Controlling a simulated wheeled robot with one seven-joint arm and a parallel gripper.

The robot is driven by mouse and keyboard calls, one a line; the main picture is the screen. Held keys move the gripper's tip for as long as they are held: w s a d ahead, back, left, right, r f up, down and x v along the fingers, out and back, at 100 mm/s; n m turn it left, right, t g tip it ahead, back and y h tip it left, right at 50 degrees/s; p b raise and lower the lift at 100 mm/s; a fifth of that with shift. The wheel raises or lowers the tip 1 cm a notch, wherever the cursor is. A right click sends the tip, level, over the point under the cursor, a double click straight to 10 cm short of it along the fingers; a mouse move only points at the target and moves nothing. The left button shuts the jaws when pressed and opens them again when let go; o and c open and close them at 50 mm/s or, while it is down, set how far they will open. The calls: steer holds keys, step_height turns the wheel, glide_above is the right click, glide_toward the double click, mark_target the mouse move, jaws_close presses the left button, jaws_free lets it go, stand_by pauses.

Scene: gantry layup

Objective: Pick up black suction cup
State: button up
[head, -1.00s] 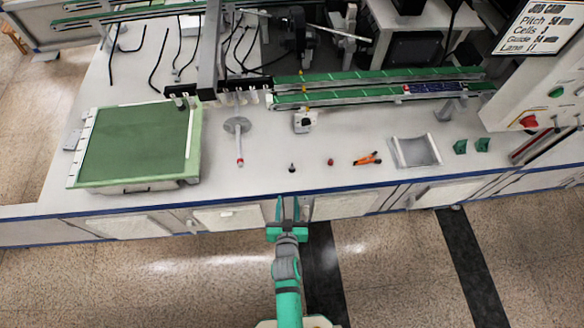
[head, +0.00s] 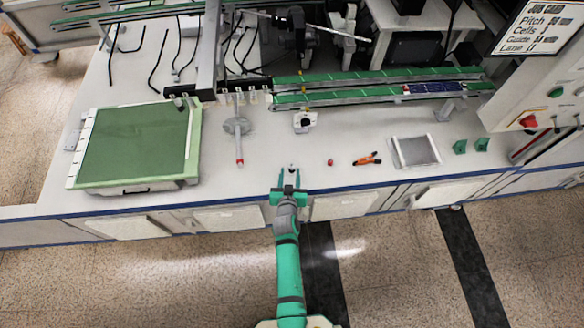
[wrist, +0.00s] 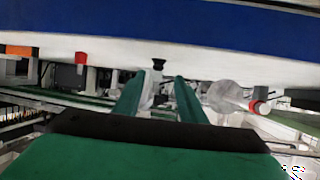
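The small black suction cup (head: 291,166) stands on the white bench top near its front edge. In the wrist view the cup (wrist: 158,64) shows dark, just beyond the tips and in line with the gap between them. My gripper (head: 289,172) reaches over the bench's front edge with its two fingers apart. The cup appears at or just ahead of the fingertips in the head view. In the wrist view my gripper (wrist: 155,80) is open, with nothing clamped. I cannot tell whether a finger touches the cup.
A small red item (head: 330,162) and an orange tool (head: 367,159) lie to the right. A rod with a disc and red tip (head: 238,140) lies to the left. The green mat (head: 133,143) is farther left, and the green conveyor (head: 340,95) runs behind. Bench around the cup is clear.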

mark_target(292, 169)
steer(key=x, duration=0.4)
steer(key=shift+w+d+f, duration=0.2)
steer(key=shift+w+d, duration=0.1)
steer(key=shift+d, duration=0.1)
steer(key=shift+a, duration=0.1)
jaws_close()
